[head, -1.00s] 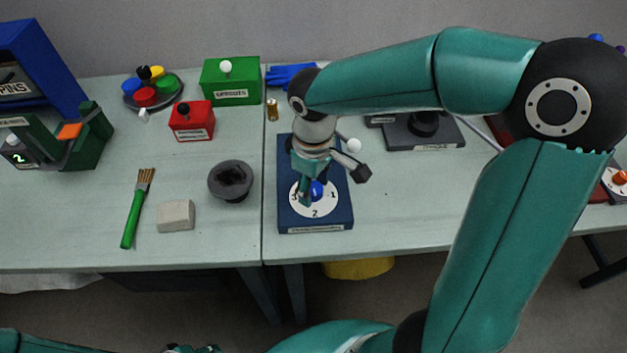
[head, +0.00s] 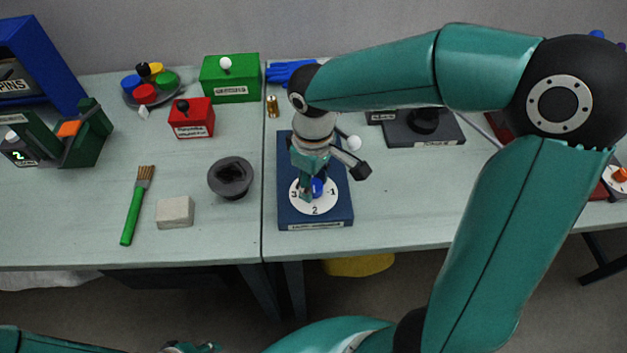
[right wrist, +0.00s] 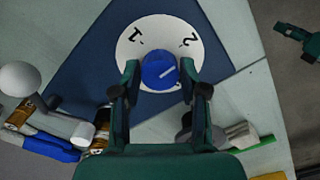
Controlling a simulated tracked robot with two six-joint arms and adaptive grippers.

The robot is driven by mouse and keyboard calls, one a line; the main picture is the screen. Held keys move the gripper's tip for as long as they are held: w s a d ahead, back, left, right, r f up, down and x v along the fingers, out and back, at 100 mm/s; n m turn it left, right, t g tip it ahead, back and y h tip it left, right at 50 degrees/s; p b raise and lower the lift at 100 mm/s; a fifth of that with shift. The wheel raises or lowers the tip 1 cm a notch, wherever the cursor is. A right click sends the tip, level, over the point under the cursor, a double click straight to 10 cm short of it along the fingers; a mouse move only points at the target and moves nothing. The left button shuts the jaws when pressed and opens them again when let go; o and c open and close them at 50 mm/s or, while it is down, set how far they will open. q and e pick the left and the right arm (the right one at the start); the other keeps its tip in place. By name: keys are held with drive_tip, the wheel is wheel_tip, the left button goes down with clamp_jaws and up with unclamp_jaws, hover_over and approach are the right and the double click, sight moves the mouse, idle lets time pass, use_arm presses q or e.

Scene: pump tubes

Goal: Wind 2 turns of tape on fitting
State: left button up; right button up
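A brass fitting (head: 272,106) stands upright near the back, by the seam between the tables. A blue board (head: 341,208) carries a white dial marked 1, 2 and 3, with a blue knob (head: 317,187) at its centre. My right gripper (head: 312,186) points down at this knob. In the right wrist view, its fingers (right wrist: 160,70) lie on both sides of the blue knob (right wrist: 158,74) and appear closed on it. A green stand (head: 88,143) with an orange block is at the left, by a display reading 2. My left gripper (right wrist: 297,38) shows partly at the wrist view's edge.
A red box (head: 191,118), a green box (head: 230,82), a grey round holder (head: 231,178), a brush (head: 134,208) and a pale block (head: 175,212) stand left of the board.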

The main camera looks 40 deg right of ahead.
sight(314, 185)
drive_tip(key=o, duration=0.3)
wheel_tip(314, 185, up, 12)
drive_tip(key=shift+s+f, duration=0.1)
idle(0.6)
